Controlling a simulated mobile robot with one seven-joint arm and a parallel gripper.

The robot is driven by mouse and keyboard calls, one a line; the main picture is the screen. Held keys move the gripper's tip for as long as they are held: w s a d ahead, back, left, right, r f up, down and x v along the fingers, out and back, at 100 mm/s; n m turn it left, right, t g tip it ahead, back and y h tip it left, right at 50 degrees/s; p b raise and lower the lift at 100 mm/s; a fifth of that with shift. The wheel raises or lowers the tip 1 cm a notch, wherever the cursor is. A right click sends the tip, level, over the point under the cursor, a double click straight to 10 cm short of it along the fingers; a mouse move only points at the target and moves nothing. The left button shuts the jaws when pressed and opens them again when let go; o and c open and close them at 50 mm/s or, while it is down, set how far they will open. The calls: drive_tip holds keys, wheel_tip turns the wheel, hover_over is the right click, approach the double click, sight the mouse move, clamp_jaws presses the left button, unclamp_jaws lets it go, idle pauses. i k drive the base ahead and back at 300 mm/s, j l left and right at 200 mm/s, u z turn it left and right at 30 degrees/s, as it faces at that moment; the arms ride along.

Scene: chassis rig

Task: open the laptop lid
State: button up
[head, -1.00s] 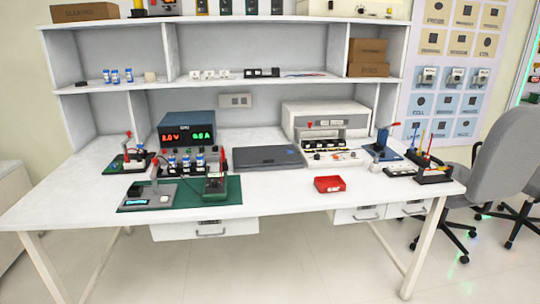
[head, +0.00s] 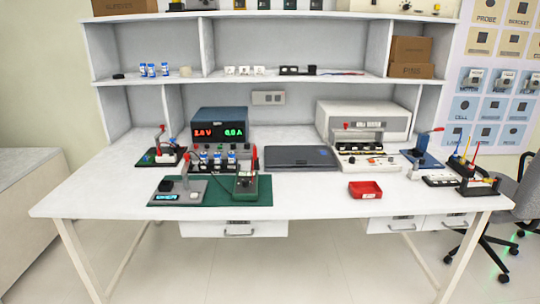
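The laptop (head: 300,158) lies flat and shut on the white workbench, near the middle of the top, in the head view. It is dark grey, with a small blue mark on its lid. It sits between the power supply on its left and the white instrument on its right. My gripper is not in view.
A power supply (head: 220,129) with lit red and green digits stands left of the laptop. A green mat (head: 258,199) with small devices lies in front left. A red tray (head: 365,190) is front right, and a white instrument (head: 362,117) is behind. The front middle bench is clear.

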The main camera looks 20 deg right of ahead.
sight(274, 155)
drive_tip(key=i+l+u, duration=0.2)
drive_tip(key=l, duration=0.3)
drive_tip(key=l+u, duration=0.2)
drive_tip(key=l, duration=0.3)
drive_tip(key=i+l, duration=0.15)
drive_tip(key=l, duration=0.55)
drive_tip(key=i+l+u, duration=0.15)
drive_tip(key=l, duration=1.2)
drive_tip(key=i+l, duration=0.15)
drive_tip(key=l, duration=0.2)
drive_tip(key=i+l, duration=0.15)
drive_tip(key=l, duration=0.15)
drive_tip(key=i+l, duration=0.2)
drive_tip(key=l, duration=0.15)
drive_tip(key=i, duration=0.2)
drive_tip(key=u, duration=0.05)
